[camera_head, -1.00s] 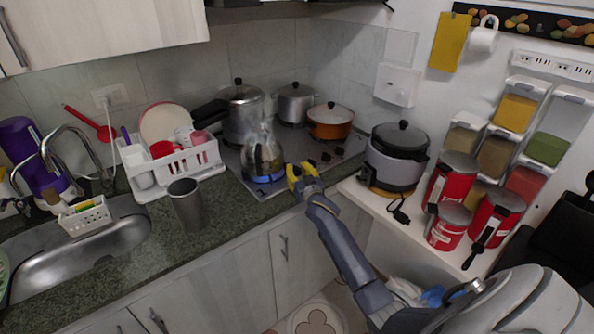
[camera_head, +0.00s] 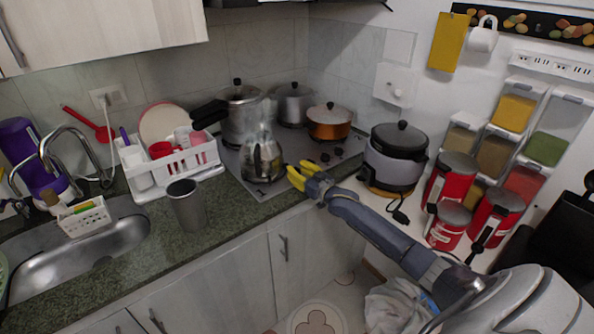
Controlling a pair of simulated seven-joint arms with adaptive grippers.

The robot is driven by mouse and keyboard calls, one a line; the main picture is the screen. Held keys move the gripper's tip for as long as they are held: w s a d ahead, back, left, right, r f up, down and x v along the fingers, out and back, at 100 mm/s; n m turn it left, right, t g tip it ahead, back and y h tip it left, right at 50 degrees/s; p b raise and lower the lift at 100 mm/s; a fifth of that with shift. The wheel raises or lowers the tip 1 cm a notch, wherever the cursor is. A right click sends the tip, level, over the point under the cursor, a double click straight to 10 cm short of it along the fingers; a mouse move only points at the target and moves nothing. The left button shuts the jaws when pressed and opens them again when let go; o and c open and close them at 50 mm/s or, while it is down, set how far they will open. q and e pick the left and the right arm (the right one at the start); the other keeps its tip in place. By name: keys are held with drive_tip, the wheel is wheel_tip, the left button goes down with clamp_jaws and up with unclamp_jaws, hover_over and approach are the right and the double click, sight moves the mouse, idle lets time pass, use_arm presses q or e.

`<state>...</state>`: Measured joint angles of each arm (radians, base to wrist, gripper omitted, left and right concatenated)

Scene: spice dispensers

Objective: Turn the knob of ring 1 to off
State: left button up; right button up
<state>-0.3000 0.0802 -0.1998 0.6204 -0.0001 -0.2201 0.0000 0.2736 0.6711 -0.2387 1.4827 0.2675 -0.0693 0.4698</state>
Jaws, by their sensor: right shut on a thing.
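The steel kettle (camera_head: 263,160) stands on the front left ring of the hob (camera_head: 231,163), with faint steam above it. No flame shows under it now. My right gripper (camera_head: 294,172), with yellow fingers, is at the hob's front edge, just right of the kettle. It is shut on a knob, which the fingers hide; I cannot read its number or its angle. Other black knobs (camera_head: 325,157) show to the right of the fingers. My left gripper is not in view.
A pressure cooker (camera_head: 240,120), a steel pot (camera_head: 294,106) and an orange pot (camera_head: 329,124) stand behind on the hob. A rice cooker (camera_head: 397,158) is to the right. A steel cup (camera_head: 187,207) and a white dish rack (camera_head: 170,172) are to the left.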

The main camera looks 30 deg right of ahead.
drive_tip(key=shift+r, duration=0.15)
drive_tip(key=o, duration=1)
drive_tip(key=shift+c, duration=0.2)
drive_tip(key=shift+s, duration=0.1)
drive_tip(key=s+d, duration=0.1)
drive_tip(key=s, duration=1)
drive_tip(key=shift+s, duration=0.35)
drive_tip(key=shift+d, duration=0.1)
